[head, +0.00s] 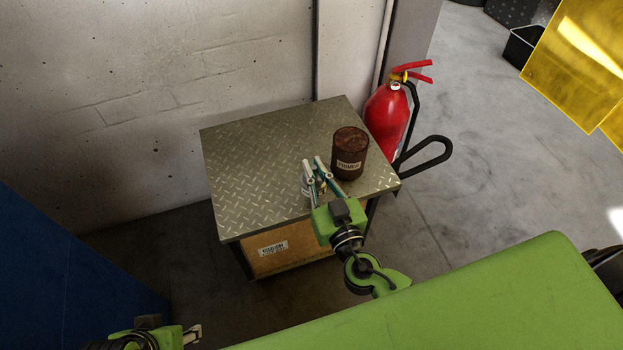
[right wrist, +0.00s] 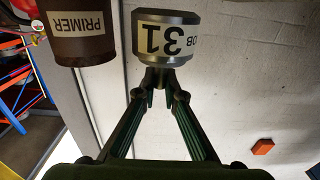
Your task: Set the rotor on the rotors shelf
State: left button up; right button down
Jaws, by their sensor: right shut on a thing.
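The rotor (right wrist: 150,58), a grey metal cylinder with a white label reading 31, is between the fingertips of my right gripper (right wrist: 160,80) in the right wrist view. In the head view my right gripper (head: 313,163) is over the front right part of a metal-topped cart (head: 255,150), shut on the rotor, which is mostly hidden by the fingers. I cannot tell whether the rotor touches the cart top. My left gripper (head: 192,334) shows only partly at the bottom left, and its opening is unclear. No shelf marked for rotors is recognisable.
A brown primer can (head: 349,155) stands on the cart close to the right of my right gripper. A red fire extinguisher (head: 387,120) is behind the cart's right side. A cardboard box (head: 280,250) sits under the top. The cart top's left part is clear.

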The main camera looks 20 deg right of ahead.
jog(key=shift+w+a+f, duration=0.2)
jog(key=shift+w+a, duration=0.05)
jog(key=shift+w, duration=0.05)
jog(key=shift+f+b, duration=0.4)
jog(key=shift+f, duration=1.2)
pick_arm(q)
jog(key=shift+f, duration=0.45)
jog(key=shift+w, duration=0.2)
pick_arm(e)
jog(key=c, duration=2.2)
grip_release()
jog(key=shift+f, duration=0.2)
jog(key=shift+c, duration=0.2)
pick_arm(q)
jog(key=shift+w+d+r+t, duration=0.2)
jog(key=shift+w+t, duration=0.2)
jog(key=shift+w, duration=0.25)
pick_arm(e)
jog(key=shift+o, duration=0.5)
